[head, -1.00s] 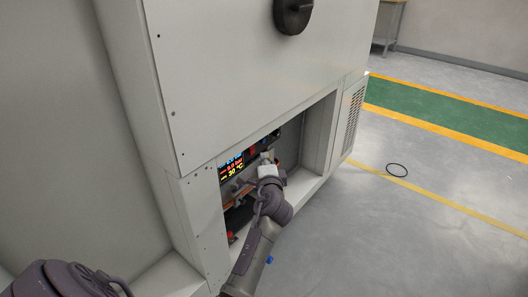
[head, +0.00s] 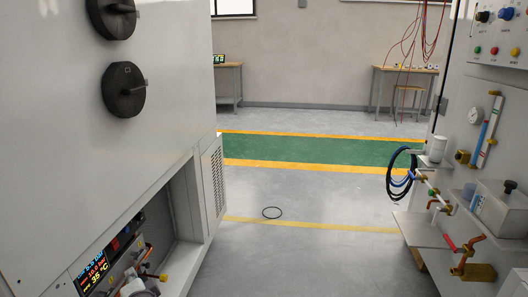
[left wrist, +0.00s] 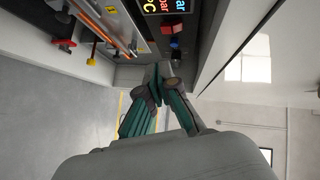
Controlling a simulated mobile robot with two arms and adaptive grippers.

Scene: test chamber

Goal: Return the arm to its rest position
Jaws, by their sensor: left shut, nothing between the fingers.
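My left gripper (left wrist: 163,76) is shut and empty in the left wrist view, its two fingers meeting in front of the cabinet recess. In the head view only a small part of my left arm's end (head: 138,286) shows at the bottom edge, inside the recess opening of the big grey cabinet (head: 90,170). A lit display (head: 92,272) with coloured figures is close beside it. In the left wrist view the display (left wrist: 165,6) lies just beyond the fingertips. My right gripper is not in view.
Valves and pipes with a yellow handle (left wrist: 91,61) and a red knob (left wrist: 64,43) sit in the recess. A bench with gauges and valves (head: 480,200) stands at the right.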

